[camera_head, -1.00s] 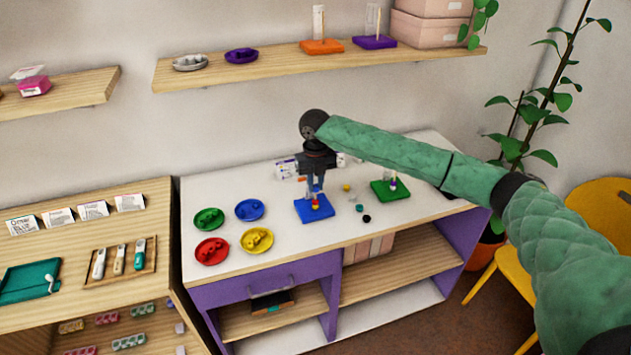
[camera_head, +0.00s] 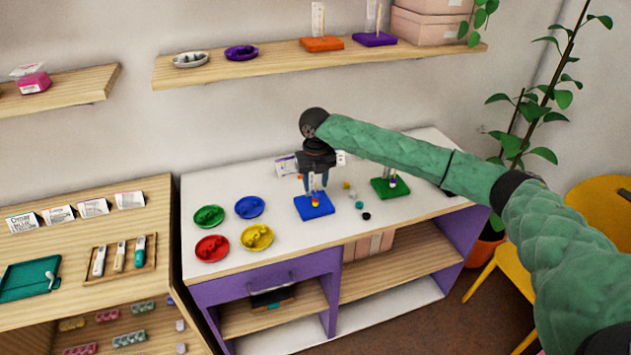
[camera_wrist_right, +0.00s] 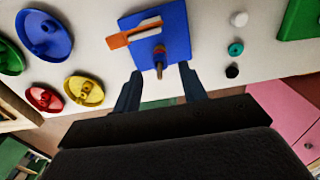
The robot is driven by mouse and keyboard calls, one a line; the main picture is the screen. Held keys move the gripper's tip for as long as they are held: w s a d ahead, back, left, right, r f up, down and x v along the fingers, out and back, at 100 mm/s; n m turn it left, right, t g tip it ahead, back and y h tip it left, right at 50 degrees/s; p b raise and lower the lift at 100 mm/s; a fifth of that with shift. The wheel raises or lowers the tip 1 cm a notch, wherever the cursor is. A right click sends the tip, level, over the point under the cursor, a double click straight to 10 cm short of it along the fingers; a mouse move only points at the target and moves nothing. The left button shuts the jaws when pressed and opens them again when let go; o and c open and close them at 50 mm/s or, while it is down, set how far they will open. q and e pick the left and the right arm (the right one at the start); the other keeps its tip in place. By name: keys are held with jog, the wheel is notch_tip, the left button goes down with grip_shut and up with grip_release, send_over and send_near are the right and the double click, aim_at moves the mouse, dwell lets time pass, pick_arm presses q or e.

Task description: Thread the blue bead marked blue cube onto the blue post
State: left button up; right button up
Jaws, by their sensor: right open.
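The blue board (camera_head: 312,209) lies on the white tabletop. Its post (camera_wrist_right: 157,70) stands upright, with a stack of small beads (camera_wrist_right: 159,52) around it, red and yellow among them. My right gripper (camera_head: 317,188) is over the board. In the wrist view its two fingers are open (camera_wrist_right: 160,92), one each side of the post's top and apart from it. I cannot make out a loose blue bead; any blue one in the stack is too small to tell. My left gripper is not in view.
Loose teal (camera_wrist_right: 236,48), black (camera_wrist_right: 232,70) and white (camera_wrist_right: 239,19) beads lie right of the board. A green board (camera_head: 389,188) stands farther right. Blue (camera_head: 249,208), green (camera_head: 209,217), red (camera_head: 212,248) and yellow (camera_head: 257,238) dishes sit left.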

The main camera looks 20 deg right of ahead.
jog(key=shift+r, duration=0.3)
notch_tip(320, 180, up, 6)
jog(key=b, duration=0.2)
jog(key=shift+b, duration=0.3)
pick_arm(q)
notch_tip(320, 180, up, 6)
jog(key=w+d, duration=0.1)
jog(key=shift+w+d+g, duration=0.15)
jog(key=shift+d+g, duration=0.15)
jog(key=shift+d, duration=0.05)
pick_arm(e)
jog(key=shift+r, duration=0.6)
